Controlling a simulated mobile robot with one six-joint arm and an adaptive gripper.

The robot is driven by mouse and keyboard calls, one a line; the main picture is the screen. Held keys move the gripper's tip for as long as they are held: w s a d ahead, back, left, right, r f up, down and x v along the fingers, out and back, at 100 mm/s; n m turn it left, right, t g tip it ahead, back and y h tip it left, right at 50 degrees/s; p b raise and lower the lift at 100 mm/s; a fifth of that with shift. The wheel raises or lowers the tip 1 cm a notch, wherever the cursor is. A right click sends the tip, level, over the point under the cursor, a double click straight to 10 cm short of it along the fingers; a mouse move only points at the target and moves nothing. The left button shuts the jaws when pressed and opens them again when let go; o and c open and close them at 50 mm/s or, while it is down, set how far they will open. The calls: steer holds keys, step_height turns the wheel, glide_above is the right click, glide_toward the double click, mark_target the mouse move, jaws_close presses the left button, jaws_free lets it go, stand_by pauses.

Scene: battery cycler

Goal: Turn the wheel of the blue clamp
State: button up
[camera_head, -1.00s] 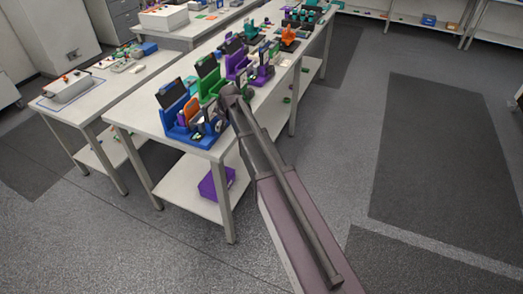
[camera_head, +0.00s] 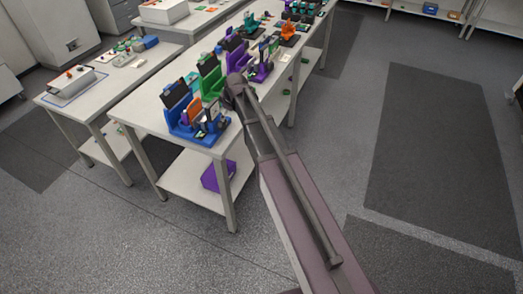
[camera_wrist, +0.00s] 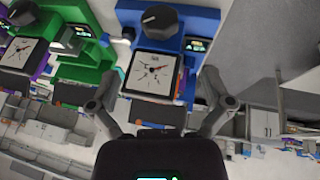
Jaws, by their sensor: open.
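The blue clamp (camera_head: 212,137) stands at the near end of the long table. In the wrist view the blue clamp (camera_wrist: 207,20) carries a round black wheel (camera_wrist: 160,22) at the top and a white square dial (camera_wrist: 155,73) below it. My gripper (camera_wrist: 158,78) is open and empty, with one finger at each side of the dial in that view. The wheel lies above and beyond the fingertips in the picture, apart from them. In the head view my gripper (camera_head: 236,84) is just right of the blue clamp, its fingers too small to make out.
A green clamp (camera_head: 212,80) stands right behind the blue one and also shows in the wrist view (camera_wrist: 85,18). A purple clamp (camera_head: 240,60) and more devices follow along the table (camera_head: 148,108). A purple bin (camera_head: 217,176) sits on the lower shelf. The floor at right is clear.

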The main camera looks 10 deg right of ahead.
steer(key=s+d+f+m+g+h+b, duration=0.1)
steer(key=s+d+m, duration=0.3)
steer(key=s, duration=0.7)
steer(key=s+d+f+m+g+b, duration=0.1)
steer(key=s+d+m, duration=0.3)
steer(key=s, duration=0.7)
steer(key=shift+f+m+g+h, duration=0.4)
steer(key=shift+f+g, duration=0.2)
steer(key=shift+g, duration=0.3)
steer(key=w+a+f+n+t+y+b, duration=0.3)
steer(key=w+a+f+n+y+b, duration=0.25)
steer(key=w+f+y+b, duration=0.55)
steer(key=w+d+r+n+t+y+b, duration=0.2)
steer(key=w+d+n+t+b, duration=0.3)
steer(key=b, duration=1.1)
steer(key=shift+w+d+r+t+y, duration=0.4)
steer(key=shift+w+d+t, duration=0.35)
steer(key=shift+w+t, duration=0.35)
steer(key=shift+w+a, duration=0.1)
steer(key=shift+w, duration=0.05)
